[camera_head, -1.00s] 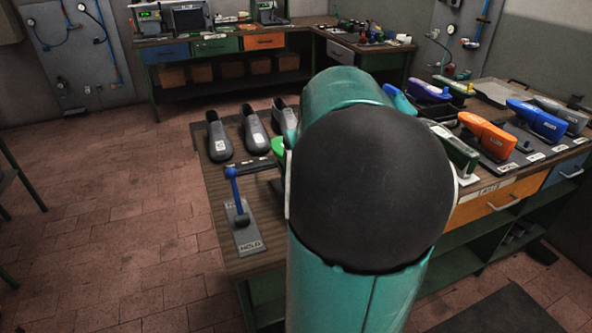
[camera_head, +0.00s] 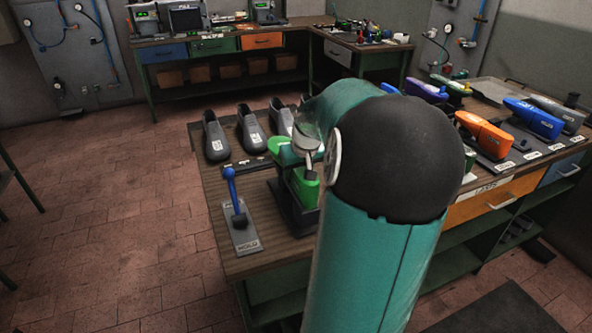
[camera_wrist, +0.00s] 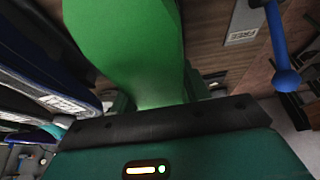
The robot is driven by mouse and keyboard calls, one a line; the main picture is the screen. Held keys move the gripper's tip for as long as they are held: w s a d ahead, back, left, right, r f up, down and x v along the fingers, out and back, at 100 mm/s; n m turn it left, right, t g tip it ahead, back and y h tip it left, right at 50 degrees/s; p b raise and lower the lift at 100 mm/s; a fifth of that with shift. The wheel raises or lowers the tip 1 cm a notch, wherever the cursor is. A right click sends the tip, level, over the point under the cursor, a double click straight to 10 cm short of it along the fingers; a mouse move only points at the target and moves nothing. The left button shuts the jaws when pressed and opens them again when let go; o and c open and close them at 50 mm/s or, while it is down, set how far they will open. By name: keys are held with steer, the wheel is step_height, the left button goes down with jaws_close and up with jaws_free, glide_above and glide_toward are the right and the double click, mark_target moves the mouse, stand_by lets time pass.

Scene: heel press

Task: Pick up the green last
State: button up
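The green last (camera_wrist: 135,45) fills the upper middle of the wrist view, close in front of my gripper (camera_wrist: 158,98). Dark finger parts show on both sides of its near end; I cannot tell whether they press on it.
A dark stand with bright green parts (camera_head: 306,188) is on the bench beside a blue lever (camera_head: 232,190). Grey shoe-shaped pieces (camera_head: 250,130) stand behind. Orange (camera_head: 484,133) and blue (camera_head: 533,118) lasts sit at right.

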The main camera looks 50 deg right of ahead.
steer(key=c, duration=0.4)
steer(key=shift+o, duration=0.2)
steer(key=shift+r, duration=0.15)
